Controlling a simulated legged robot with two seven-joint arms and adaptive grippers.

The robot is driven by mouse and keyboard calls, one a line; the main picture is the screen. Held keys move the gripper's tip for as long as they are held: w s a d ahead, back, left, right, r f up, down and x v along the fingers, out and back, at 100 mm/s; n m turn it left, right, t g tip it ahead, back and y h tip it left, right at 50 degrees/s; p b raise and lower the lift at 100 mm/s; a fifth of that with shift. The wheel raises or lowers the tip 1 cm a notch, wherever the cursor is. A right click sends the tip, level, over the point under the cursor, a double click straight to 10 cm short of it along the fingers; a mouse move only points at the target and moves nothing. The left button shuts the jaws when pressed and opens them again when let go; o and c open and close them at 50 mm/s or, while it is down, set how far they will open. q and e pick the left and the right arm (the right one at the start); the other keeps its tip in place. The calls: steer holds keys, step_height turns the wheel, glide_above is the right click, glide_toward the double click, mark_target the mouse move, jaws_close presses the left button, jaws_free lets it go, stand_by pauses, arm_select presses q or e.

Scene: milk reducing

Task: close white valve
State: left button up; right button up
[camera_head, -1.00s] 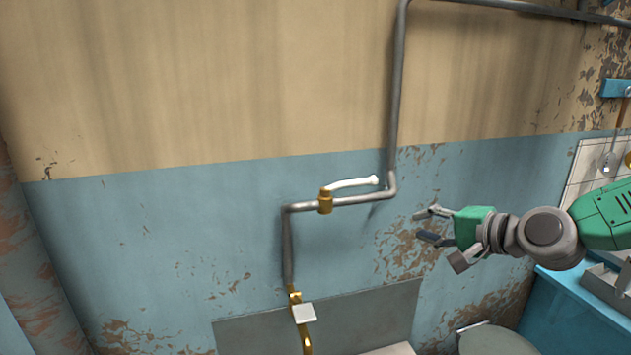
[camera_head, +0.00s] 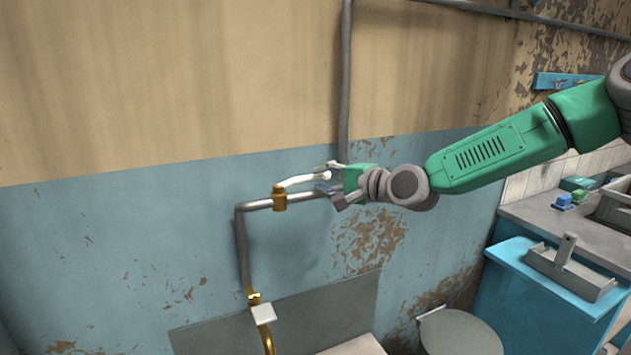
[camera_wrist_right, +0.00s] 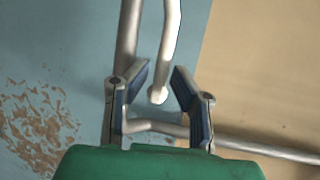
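The white valve (camera_head: 302,181) is a curved white lever on a brass fitting (camera_head: 279,198) set in a grey pipe (camera_head: 242,245) on the wall. The lever runs to the right from the fitting, roughly along the horizontal pipe. My right gripper (camera_head: 326,178) is at the lever's free end. In the right wrist view the gripper (camera_wrist_right: 158,82) is open, and the lever's rounded tip (camera_wrist_right: 158,95) lies between its two fingers with gaps on both sides. My left gripper is not in view.
The grey pipe (camera_wrist_right: 128,40) runs close behind the fingers. A grey toilet lid (camera_head: 460,333) is below. The wall left of the pipe is clear.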

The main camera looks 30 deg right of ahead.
steer(key=shift+x, duration=1.35)
steer(key=shift+s+a+r, duration=0.1)
steer(key=shift+a, duration=0.05)
jaws_close()
